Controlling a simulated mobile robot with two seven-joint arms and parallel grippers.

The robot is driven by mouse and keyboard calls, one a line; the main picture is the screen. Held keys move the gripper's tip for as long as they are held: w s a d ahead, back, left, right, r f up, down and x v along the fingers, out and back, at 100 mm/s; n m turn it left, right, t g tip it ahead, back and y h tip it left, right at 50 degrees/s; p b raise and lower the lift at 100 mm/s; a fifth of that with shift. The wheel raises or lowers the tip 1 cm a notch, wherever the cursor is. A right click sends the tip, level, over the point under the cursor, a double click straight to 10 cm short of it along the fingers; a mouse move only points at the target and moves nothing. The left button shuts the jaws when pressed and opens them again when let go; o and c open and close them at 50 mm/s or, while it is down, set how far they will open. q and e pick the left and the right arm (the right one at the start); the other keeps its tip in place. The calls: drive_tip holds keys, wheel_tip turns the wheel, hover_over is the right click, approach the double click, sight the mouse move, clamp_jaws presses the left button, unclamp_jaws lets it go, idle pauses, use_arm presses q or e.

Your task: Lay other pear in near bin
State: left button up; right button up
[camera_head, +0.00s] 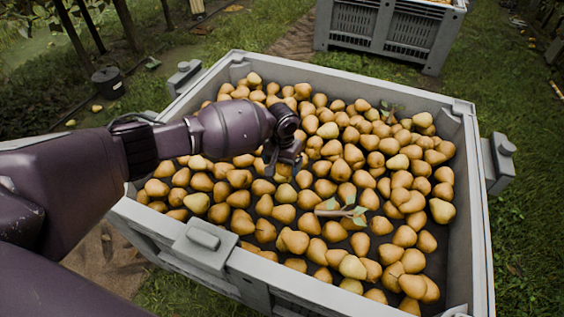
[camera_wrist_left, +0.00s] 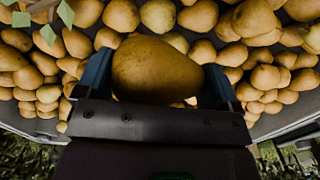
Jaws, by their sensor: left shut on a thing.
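The near bin (camera_head: 478,215) is a large grey crate filled with many yellow-brown pears. My left arm reaches over its left side. My left gripper (camera_head: 284,160) is above the pears near the middle of the bin. In the left wrist view the left gripper (camera_wrist_left: 155,82) is shut on a pear (camera_wrist_left: 157,65), which lies between its two blue-grey fingers. More pears fill the bin behind it. In the head view the held pear is mostly hidden by the gripper, and I cannot tell its gap to the pile. My right gripper is not in view.
A leafy twig (camera_head: 341,211) lies on the pears, and more leaves (camera_head: 388,110) lie toward the back. A second grey bin (camera_head: 390,30) stands behind on the grass. A dark bucket (camera_head: 108,82) stands at the left. Grass lies right of the near bin.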

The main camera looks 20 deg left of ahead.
use_arm(q)
drive_tip(key=shift+f, duration=0.1)
drive_tip(key=shift+f+b, duration=0.45)
drive_tip(key=shift+f, duration=0.9)
drive_tip(key=shift+f+b, duration=0.95)
drive_tip(key=shift+f, duration=2.2)
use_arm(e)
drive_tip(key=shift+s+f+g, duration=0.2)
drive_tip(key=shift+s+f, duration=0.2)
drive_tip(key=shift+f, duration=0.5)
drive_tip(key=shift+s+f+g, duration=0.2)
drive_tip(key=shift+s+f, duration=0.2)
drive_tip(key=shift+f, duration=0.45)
